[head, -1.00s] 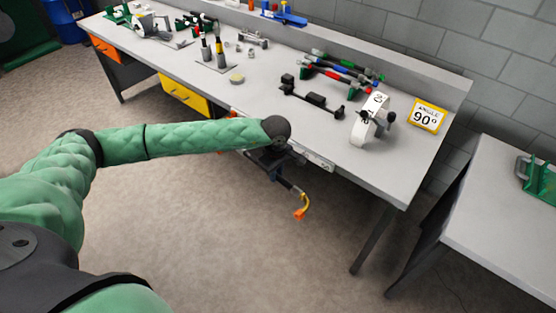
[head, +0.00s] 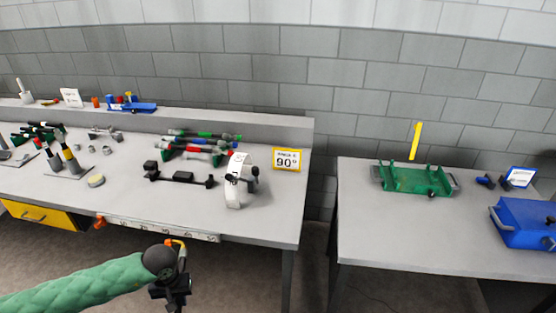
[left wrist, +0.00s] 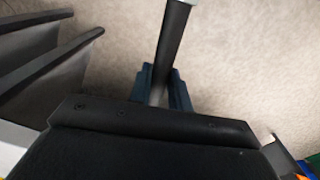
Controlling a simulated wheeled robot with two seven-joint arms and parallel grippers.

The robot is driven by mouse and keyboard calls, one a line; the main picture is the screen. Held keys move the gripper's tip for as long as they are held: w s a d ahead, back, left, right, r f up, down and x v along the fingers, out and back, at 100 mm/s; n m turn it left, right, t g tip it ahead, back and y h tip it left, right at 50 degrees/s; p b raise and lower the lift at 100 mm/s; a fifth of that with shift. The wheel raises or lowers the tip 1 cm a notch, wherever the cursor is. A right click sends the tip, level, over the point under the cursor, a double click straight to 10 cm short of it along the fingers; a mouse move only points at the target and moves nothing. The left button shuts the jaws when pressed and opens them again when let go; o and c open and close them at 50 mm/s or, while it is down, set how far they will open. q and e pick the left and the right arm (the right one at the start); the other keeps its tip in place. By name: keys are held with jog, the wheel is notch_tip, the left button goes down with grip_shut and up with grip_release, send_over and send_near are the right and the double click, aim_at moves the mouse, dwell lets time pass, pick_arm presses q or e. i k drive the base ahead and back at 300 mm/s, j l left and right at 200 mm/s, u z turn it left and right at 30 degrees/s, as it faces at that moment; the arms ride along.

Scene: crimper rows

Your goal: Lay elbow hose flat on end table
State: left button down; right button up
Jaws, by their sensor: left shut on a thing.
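My left gripper (head: 174,289) is in front of the long workbench's front edge, low in the head view. It is shut on the elbow hose, whose bent yellow-orange end (head: 177,243) sticks up above the gripper. In the left wrist view the hose is a straight dark tube (left wrist: 175,35) between the blue-grey fingers (left wrist: 164,88), over bare floor. The hose's other end is hidden. The end table (head: 370,231), grey-topped, stands apart at the right. My right gripper is in neither view.
On the end table are a green tray (head: 418,181), a blue case (head: 527,224) and a small blue-edged sign (head: 518,177). Its front left top is clear. The workbench (head: 262,222) holds tools and a yellow 90° sign (head: 287,160). A floor gap separates the tables.

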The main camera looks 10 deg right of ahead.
aim_at(405, 231)
jog(key=k+l, duration=0.1)
jog(key=l, duration=0.4)
jog(key=k+l, duration=0.1)
jog(key=l, duration=0.45)
jog(key=k+l, duration=0.1)
jog(key=l, duration=0.4)
jog(key=k+l, duration=0.1)
jog(key=l, duration=0.4)
jog(key=k+l, duration=0.1)
jog(key=l, duration=0.4)
jog(key=k+l, duration=0.1)
jog(key=l, duration=0.45)
jog(key=k+l, duration=0.1)
jog(key=l, duration=0.4)
